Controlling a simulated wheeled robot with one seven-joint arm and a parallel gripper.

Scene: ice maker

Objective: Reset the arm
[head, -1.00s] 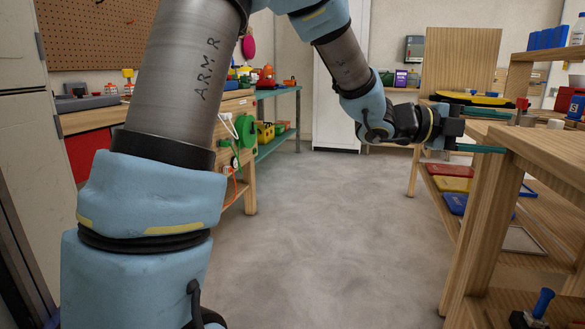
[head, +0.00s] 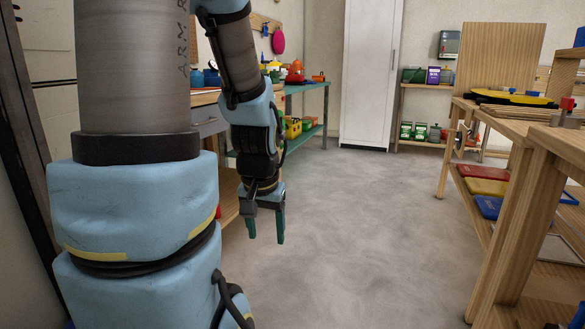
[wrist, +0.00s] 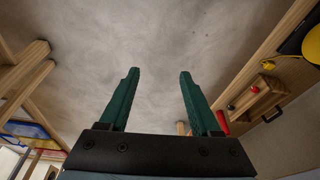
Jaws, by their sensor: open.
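My gripper (head: 266,228) hangs at the end of my arm in the head view, with its green fingers pointing down over the open floor. In the wrist view my gripper (wrist: 157,90) shows two green fingers spread apart with nothing between them. Bare grey floor lies beyond the fingertips. The gripper is open and empty, and it touches nothing that I can see.
A wooden table (head: 560,145) with trays on its lower shelf stands on the right. A workbench (head: 208,97) and a green shelf table (head: 307,87) stand behind my arm on the left. A white cabinet (head: 369,75) is at the back. The middle floor (head: 380,220) is clear.

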